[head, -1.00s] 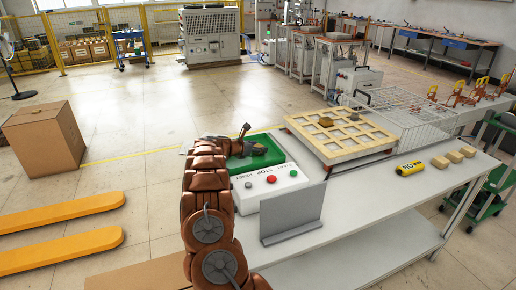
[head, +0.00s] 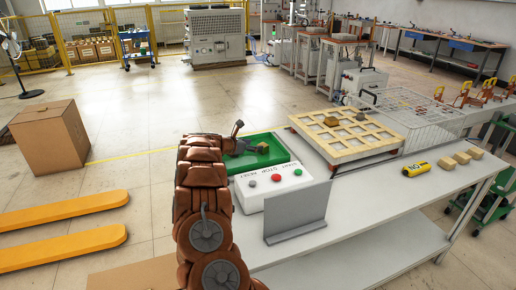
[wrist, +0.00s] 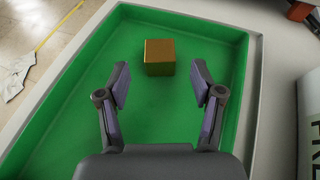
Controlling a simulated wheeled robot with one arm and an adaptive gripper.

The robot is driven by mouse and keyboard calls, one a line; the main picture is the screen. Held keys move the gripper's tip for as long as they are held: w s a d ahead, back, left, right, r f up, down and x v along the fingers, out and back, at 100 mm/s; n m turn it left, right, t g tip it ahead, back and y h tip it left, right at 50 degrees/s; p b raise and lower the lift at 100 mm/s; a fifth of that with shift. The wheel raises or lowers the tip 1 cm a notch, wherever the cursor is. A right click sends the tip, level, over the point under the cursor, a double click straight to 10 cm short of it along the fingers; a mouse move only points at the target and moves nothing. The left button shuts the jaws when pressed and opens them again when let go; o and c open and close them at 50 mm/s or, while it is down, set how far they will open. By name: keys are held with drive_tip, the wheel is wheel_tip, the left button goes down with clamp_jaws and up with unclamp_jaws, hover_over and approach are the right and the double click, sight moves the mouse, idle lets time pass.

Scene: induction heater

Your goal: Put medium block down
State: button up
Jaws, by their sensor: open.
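A small brass-coloured block (wrist: 160,57) rests on the floor of the green tray (wrist: 75,120), towards its far side. It also shows in the head view (head: 262,148), just right of my gripper (head: 238,145). In the wrist view my gripper (wrist: 160,84) is open and empty. Its two fingers stand wide apart, and the block lies just beyond the fingertips, roughly centred between them, with no visible contact. In the head view my arm hides part of the tray's left side.
The control box (head: 273,183) with buttons adjoins the tray, with a grey upright plate (head: 298,208) before it. The white table's (head: 370,197) front is clear.

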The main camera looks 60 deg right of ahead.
drive_tip(key=shift+b+v, duration=0.5)
drive_tip(key=shift+v, duration=2.3)
